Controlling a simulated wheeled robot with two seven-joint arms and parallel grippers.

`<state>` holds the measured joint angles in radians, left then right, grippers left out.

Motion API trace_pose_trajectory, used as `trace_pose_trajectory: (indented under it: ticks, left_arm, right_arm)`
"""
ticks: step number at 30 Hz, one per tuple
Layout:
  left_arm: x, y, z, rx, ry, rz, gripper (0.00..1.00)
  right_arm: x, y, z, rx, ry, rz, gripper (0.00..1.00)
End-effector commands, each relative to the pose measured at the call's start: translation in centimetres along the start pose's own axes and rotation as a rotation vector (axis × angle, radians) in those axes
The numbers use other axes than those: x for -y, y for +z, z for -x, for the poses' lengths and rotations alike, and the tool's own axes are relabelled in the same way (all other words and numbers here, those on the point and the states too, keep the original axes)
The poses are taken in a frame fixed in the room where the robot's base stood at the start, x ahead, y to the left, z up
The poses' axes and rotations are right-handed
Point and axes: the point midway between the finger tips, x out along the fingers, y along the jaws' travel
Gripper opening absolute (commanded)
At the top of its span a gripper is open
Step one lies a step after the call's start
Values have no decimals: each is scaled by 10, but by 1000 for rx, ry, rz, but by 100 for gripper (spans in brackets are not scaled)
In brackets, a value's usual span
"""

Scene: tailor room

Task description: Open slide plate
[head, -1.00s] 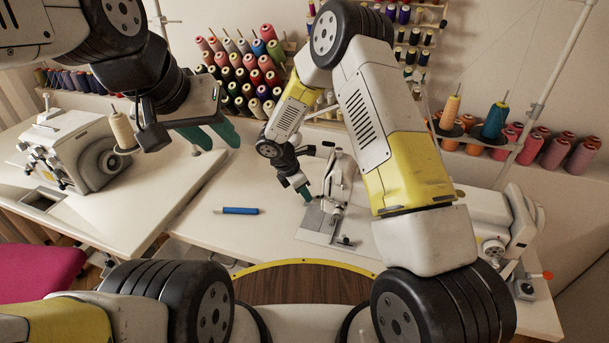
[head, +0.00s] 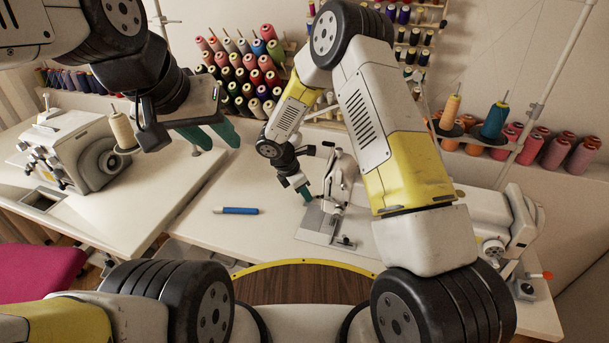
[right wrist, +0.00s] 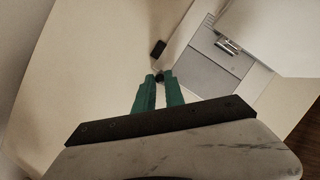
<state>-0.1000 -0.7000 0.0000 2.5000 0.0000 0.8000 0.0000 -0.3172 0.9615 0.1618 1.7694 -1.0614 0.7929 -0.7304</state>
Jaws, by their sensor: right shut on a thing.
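The sewing machine (head: 470,220) sits on the white table, partly hidden by my right arm. The grey metal slide plate (head: 316,224) lies flat at its bed, left of the needle area. It also shows in the right wrist view (right wrist: 200,72). My right gripper (head: 304,194) points down at the plate's far left corner. In the right wrist view its green fingers (right wrist: 159,80) are close together, with a small dark piece at their tips by the plate's edge. My left gripper (head: 218,138) is open and empty, raised above the table on the left.
A blue-handled tool (head: 236,211) lies on the table left of the plate. Another machine (head: 80,150) stands on the left table. Thread spools (head: 250,75) fill racks behind. A pink chair (head: 40,268) is at lower left. The table's middle is mostly free.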

Motion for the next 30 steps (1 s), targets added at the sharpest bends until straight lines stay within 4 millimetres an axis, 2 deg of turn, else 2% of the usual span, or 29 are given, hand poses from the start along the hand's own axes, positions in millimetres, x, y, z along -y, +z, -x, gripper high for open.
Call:
trace_pose_trajectory:
  ticks: [10,16,20,29,30]
  left_arm:
    - [0,0,0,0,0,0,36]
    - [0,0,0,0,0,0,36]
    - [0,0,0,0,0,0,36]
    - [0,0,0,0,0,0,36]
    - [0,0,0,0,0,0,36]
  right_arm:
    - [-4,-3,1,-1,2,1,0]
    - [-30,-28,11,-1,4,1,0]
    - [-41,-38,15,-1,2,1,0]
    - [-42,-39,16,-1,0,0,0]
    - [-42,-39,16,-1,0,0,18]
